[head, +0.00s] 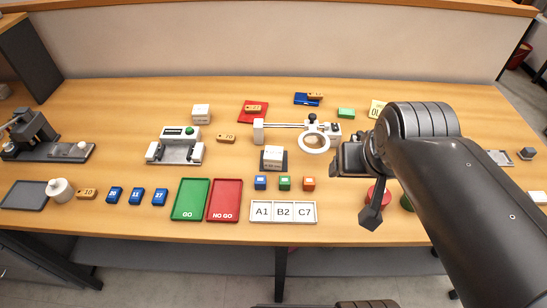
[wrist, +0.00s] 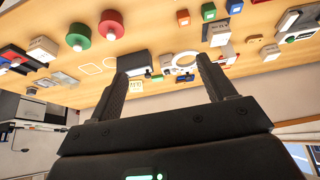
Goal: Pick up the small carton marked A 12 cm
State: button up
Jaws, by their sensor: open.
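Two small white cartons show in the head view: one (head: 273,154) on a dark pad near the table's middle, and one (head: 201,112) farther back left. Their print is too small to read, so I cannot tell which is marked A 12 cm. In the wrist view I see the pad carton (wrist: 219,34), the back-left carton (wrist: 270,51) and another pale carton (wrist: 42,48) at the left. My gripper (head: 340,160) is open and empty above the table, right of the pad carton. Its two fingers (wrist: 165,80) stand apart in the wrist view.
A ring magnifier (head: 314,143) on an arm stands just behind the pad carton. Blue, green and orange blocks (head: 284,183) sit in front of it, then the A1/B2/C7 board (head: 283,223). Green and red trays (head: 190,200) lie front left. A clamp fixture (head: 180,152) stands left.

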jog(key=w+a+f, duration=0.3)
jog(key=w+a, duration=0.3)
jog(key=w, duration=0.4)
jog(key=g, duration=0.1)
send_near(274, 153)
jog(key=a, duration=0.1)
jog(key=shift+m, duration=0.4)
jog(key=x, duration=0.5)
jog(key=shift+w+d, duration=0.1)
jog(key=shift+w, duration=0.05)
jog(key=shift+d+x, duration=0.2)
jog(key=shift+x, duration=1.1)
jog(key=shift+d+x, duration=0.15)
jog(key=shift+x, duration=1.2)
jog(key=shift+c, duration=0.2)
jog(key=c, duration=1)
